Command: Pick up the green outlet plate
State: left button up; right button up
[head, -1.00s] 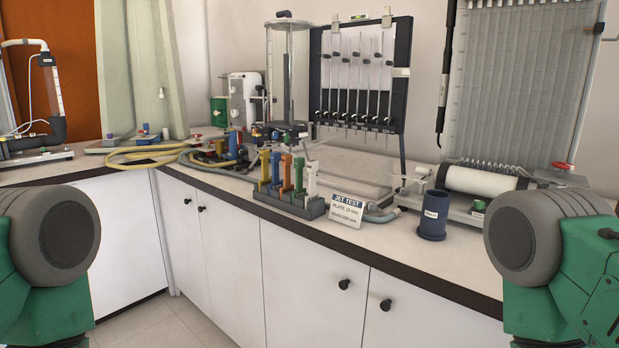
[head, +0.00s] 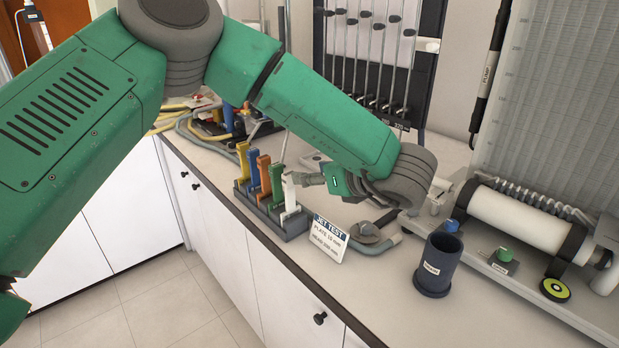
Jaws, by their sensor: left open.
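The green outlet plate (head: 277,181) stands upright in a dark grey rack (head: 294,226) on the counter. It is between an orange plate (head: 264,176) and a white plate (head: 290,196). My left arm reaches in from the left, over the back of the counter. My left gripper (head: 303,180) is open, just right of the green plate and close by the top of the white plate. I cannot tell whether its fingers touch or surround either plate. My right gripper is out of view.
Yellow (head: 243,163) and blue (head: 253,171) plates fill the rack's left end. A jet test sign (head: 328,238) stands right of the rack, with a grey hose (head: 375,245) behind. A dark blue cup (head: 437,266) stands farther right. Counter in front of the cup is clear.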

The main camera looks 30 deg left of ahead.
aim_at(280, 172)
pick_arm(q)
jog(key=p+x, duration=0.1)
jog(key=x, duration=0.6)
jog(key=shift+w+a+f, duration=0.1)
jog(key=shift+a, duration=0.25)
jog(key=shift+w+a+f+p, duration=0.1)
jog(key=shift+a+f+p, duration=0.15)
jog(key=shift+a, duration=0.35)
jog(key=shift+a+f+p, duration=0.2)
jog(key=shift+a, duration=0.35)
jog(key=shift+p+x, duration=0.3)
jog(key=shift+x, duration=1.1)
jog(key=shift+f, duration=0.15)
jog(key=shift+a, duration=0.3)
grip_shut()
